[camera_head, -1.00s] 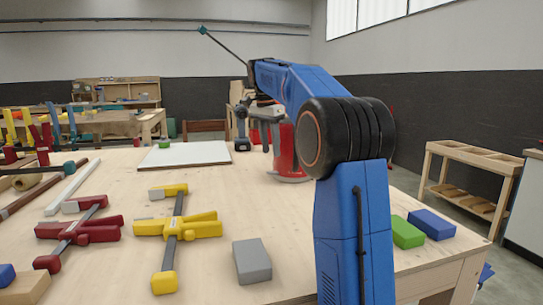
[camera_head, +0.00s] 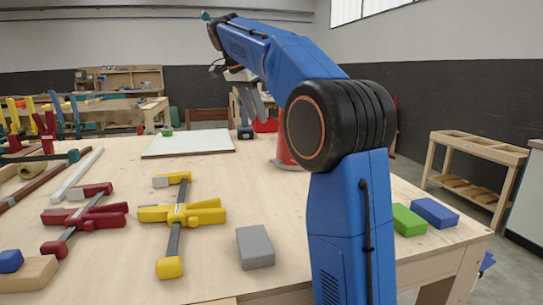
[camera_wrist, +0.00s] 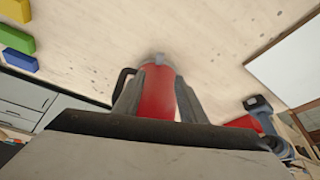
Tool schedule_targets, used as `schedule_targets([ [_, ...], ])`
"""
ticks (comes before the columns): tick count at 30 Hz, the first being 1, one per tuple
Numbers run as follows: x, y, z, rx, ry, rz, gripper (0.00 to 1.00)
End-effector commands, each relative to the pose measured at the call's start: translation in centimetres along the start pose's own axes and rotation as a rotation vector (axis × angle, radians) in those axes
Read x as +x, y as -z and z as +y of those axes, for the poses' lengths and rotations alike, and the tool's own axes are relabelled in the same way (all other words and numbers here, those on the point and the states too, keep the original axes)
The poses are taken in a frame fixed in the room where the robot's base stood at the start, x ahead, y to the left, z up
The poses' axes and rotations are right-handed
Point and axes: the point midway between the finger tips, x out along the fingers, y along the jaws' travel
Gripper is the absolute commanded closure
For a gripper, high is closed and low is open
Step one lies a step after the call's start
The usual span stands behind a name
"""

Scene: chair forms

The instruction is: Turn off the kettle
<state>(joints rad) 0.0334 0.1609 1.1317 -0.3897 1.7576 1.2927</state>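The red kettle (camera_head: 286,154) stands on the wooden workbench, mostly hidden behind my blue arm in the head view. In the wrist view the kettle (camera_wrist: 158,95) appears between my two grey fingers, with a black handle on its left side and a small grey part at its far end. My gripper (camera_head: 258,103) is raised above bench level, to the upper left of the kettle in the head view. In the wrist view my gripper (camera_wrist: 154,77) has its fingers spread and holds nothing. I cannot tell the kettle's switch or its state.
A white board (camera_head: 188,144) lies left of the kettle. Yellow clamp (camera_head: 180,214), red clamp (camera_head: 85,215) and grey block (camera_head: 255,247) lie nearer. Green (camera_head: 408,220) and blue (camera_head: 435,212) blocks sit at right. A wooden cart (camera_head: 475,160) stands beyond the bench.

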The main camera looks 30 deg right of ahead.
Motion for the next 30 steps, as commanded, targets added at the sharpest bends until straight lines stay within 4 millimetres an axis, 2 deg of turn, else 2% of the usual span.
schedule_targets([
  [4, 0.9, 0.0, 0.1, 0.001, -0.003, 0.004, 0.62],
  [8, 2.7, 0.0, 0.1, 0.000, -0.003, 0.003, 0.62],
  [24, 12.3, 0.0, 0.1, 0.000, -0.003, 0.003, 0.62],
  [30, 15.3, 0.0, 0.1, 0.001, -0.003, 0.003, 0.62],
])
